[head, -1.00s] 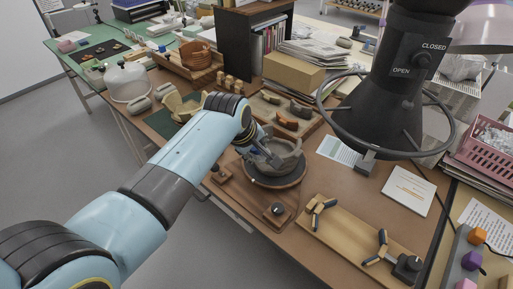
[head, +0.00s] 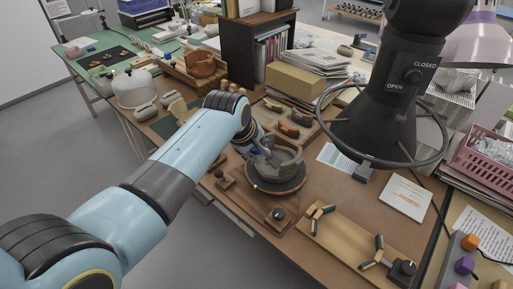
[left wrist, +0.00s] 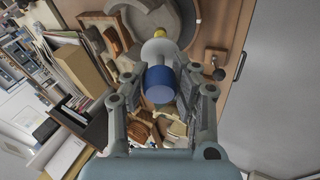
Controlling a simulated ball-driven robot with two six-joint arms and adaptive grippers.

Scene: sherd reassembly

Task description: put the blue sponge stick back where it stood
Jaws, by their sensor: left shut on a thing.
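My left gripper (left wrist: 161,92) is shut on the blue sponge stick (left wrist: 160,84). In the left wrist view the stick shows a blue body between the fingers, a pale section beyond it and a small yellow tip at the far end. In the head view my left gripper (head: 266,155) is over the left side of a grey, partly rebuilt bowl (head: 291,162); the stick is hard to make out there. The bowl stands on a dark round turntable (head: 278,188). I cannot tell whether the stick touches the bowl. My right gripper is not in view.
A black extractor hood with a ring (head: 385,115) hangs to the right of the bowl. A tray with sherds (head: 287,130) lies behind it. A wooden board with clamps (head: 345,235) lies in front at right. A wooden base with a dark knob (head: 277,213) stands in front of the turntable.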

